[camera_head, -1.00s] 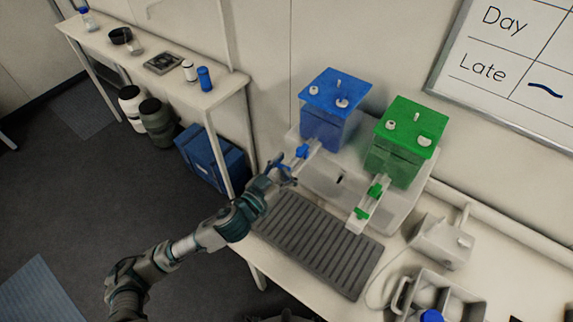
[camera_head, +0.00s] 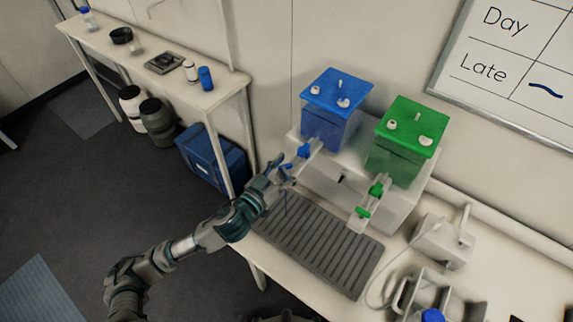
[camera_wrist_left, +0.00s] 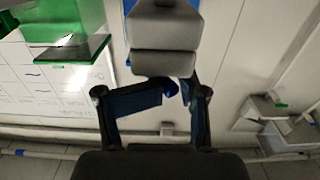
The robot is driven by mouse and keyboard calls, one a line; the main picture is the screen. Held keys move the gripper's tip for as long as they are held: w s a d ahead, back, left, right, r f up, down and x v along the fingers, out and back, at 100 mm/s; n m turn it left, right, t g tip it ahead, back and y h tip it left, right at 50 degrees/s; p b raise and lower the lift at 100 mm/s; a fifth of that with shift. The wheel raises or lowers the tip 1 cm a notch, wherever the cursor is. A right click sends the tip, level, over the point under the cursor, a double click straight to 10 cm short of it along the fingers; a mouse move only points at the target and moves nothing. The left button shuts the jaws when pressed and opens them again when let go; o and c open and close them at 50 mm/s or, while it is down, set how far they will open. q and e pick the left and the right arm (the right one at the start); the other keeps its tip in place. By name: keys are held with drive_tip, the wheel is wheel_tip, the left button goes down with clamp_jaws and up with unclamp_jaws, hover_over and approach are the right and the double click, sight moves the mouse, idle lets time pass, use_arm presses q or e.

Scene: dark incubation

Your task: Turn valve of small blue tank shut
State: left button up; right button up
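The small blue tank (camera_head: 326,127) stands on a white stand at the back of the bench. Its clear spout (camera_head: 311,152) points toward the front left and carries a blue valve handle (camera_head: 303,151). My left gripper (camera_head: 284,172) is at the spout's front end, just in front of the handle. In the left wrist view its two dark fingers (camera_wrist_left: 150,105) are apart, with a small blue piece (camera_wrist_left: 171,88) between or behind them; I cannot tell whether they touch it.
A green tank (camera_head: 404,142) with a green-handled spout stands to the right. A ridged grey tray (camera_head: 318,245) lies below the spouts. A white device (camera_head: 443,243) and a grey container stand further right. A side table (camera_head: 150,62) is at left.

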use_arm(q)
drive_tip(key=shift+a, duration=0.6)
drive_tip(key=shift+s+a, duration=0.15)
drive_tip(key=shift+a, duration=0.5)
drive_tip(key=s+a+b, duration=0.3)
drive_tip(key=s+a, duration=0.1)
drive_tip(key=a, duration=1.3)
drive_tip(key=shift+s+a+b, duration=0.2)
drive_tip(key=shift+a+b, duration=0.05)
drive_tip(key=shift+b, duration=0.15)
use_arm(e)
drive_tip(key=f, duration=0.1)
drive_tip(key=a+f, duration=0.1)
drive_tip(key=s+f, duration=0.1)
drive_tip(key=shift+a+f, duration=0.2)
drive_tip(key=shift+f, duration=0.15)
drive_tip(key=shift+w, duration=0.1)
